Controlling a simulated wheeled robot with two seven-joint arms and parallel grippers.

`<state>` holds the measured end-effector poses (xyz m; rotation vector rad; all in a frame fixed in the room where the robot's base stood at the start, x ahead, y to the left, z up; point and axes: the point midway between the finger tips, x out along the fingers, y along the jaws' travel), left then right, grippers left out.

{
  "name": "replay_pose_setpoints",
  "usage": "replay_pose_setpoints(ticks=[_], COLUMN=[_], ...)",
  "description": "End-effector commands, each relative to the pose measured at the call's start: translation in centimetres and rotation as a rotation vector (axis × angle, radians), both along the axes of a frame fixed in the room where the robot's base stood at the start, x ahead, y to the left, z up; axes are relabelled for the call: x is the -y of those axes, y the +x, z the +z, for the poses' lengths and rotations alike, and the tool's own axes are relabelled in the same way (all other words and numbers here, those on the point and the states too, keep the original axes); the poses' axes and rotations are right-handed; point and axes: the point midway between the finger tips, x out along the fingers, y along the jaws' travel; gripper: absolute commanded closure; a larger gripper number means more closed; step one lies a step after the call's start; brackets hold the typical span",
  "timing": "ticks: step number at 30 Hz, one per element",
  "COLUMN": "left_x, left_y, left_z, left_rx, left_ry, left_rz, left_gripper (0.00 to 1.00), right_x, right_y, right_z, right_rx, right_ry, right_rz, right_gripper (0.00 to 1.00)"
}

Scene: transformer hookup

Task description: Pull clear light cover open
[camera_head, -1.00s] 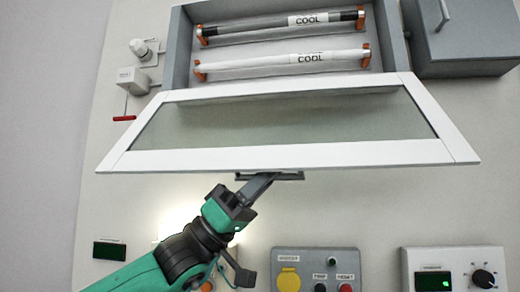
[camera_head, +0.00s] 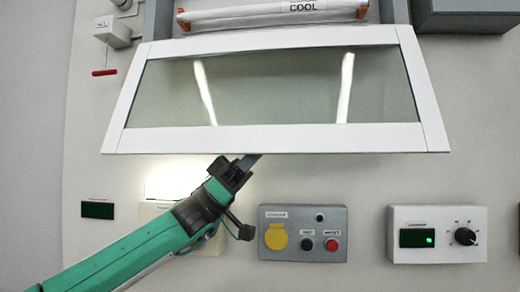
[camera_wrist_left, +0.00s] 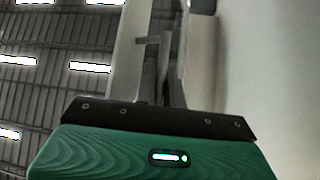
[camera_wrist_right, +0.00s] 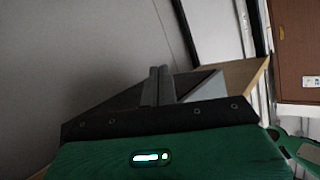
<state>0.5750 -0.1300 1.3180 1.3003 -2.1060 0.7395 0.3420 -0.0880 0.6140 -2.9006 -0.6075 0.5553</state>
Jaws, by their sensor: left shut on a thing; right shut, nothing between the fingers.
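The clear light cover is a glass pane in a white frame (camera_head: 270,138). It is hinged out and down from the grey light box (camera_head: 160,18), with its lower edge toward me. A white tube marked COOL (camera_head: 270,13) shows above it. My left gripper (camera_head: 250,160) reaches up from the lower left to the cover's lower edge and is shut on the cover handle. The handle is largely hidden in the head view; a dark bar shows at the fingertips (camera_wrist_left: 160,42) in the left wrist view. My right gripper (camera_wrist_right: 158,75) is shut and empty, away from the cover.
Below the cover on the wall are a grey button box (camera_head: 303,233), a white dial box (camera_head: 437,234) and a small dark display (camera_head: 97,210). A white switch box with a red lever (camera_head: 104,72) is at upper left. A grey cabinet (camera_head: 466,15) is at upper right.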

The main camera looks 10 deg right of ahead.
Motion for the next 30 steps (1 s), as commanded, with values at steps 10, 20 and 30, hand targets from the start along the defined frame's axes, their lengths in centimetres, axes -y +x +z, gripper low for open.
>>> replay_pose_setpoints(ticks=[10, 20, 30], left_x=[0.0, -0.7, -4.0], left_y=[0.0, 0.5, 2.5], left_z=[-0.1, -1.0, -4.7], left_rx=[0.000, -0.001, -0.001], left_ry=[0.001, 0.001, 0.001], left_rz=[-0.001, 0.000, 0.000], left_gripper=[0.67, 0.67, 0.67], right_x=[0.0, 0.0, -0.1], right_y=[0.0, 0.0, 0.0], right_z=[0.0, 0.0, 0.0], right_rx=[0.000, 0.001, 0.010], right_ry=[0.000, 0.000, 0.006], right_rz=[0.000, 0.000, -0.001], right_gripper=[1.00, 1.00, 1.00])
